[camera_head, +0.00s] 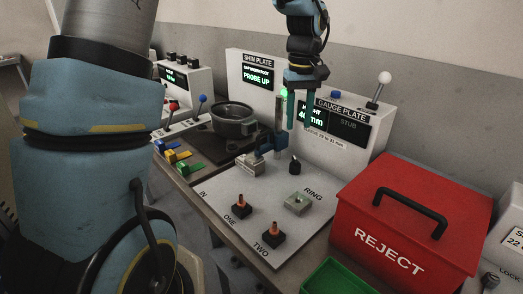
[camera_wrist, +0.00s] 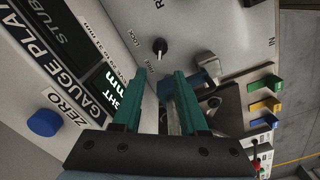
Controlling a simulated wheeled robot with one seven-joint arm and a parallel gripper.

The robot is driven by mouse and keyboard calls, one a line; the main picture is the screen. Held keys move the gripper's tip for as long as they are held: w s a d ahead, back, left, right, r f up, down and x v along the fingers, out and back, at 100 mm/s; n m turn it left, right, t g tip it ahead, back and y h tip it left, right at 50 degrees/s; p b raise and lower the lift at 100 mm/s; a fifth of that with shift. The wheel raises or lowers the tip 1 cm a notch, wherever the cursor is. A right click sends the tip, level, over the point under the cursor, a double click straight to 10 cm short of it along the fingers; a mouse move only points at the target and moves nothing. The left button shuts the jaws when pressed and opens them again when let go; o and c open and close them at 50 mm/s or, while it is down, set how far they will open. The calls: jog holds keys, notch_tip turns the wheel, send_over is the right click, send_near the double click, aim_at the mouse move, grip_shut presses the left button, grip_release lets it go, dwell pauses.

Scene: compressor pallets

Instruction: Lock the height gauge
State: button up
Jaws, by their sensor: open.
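The height gauge has a grey upright post (camera_head: 278,118) with a blue slider (camera_head: 270,144) on the white station plate. The slider also shows in the wrist view (camera_wrist: 207,76), just beyond my fingers. A small black knob (camera_head: 294,165) stands on the plate in front of the gauge. In the wrist view the knob (camera_wrist: 159,46) sits by the words LOCK and FREE; its exact setting is hard to read. My gripper (camera_head: 299,123) is open and empty, above the knob and beside the post. Its teal fingers (camera_wrist: 165,76) point towards the plate, apart from the knob.
A gauge panel (camera_head: 351,128) stands behind, its height reading partly covered by a finger. A red REJECT box (camera_head: 413,225) is at right, a green tray (camera_head: 335,278) in front. A grey ring part (camera_head: 298,203) and two orange-topped pegs are on the plate. A dark pot (camera_head: 234,121) stands left.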

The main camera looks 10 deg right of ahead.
aim_at(295, 158)
notch_tip(295, 158, down, 11)
jog(key=shift+w+r+p, duration=0.15)
jog(key=shift+p, duration=0.75)
jog(key=shift+c, duration=0.4)
grip_shut()
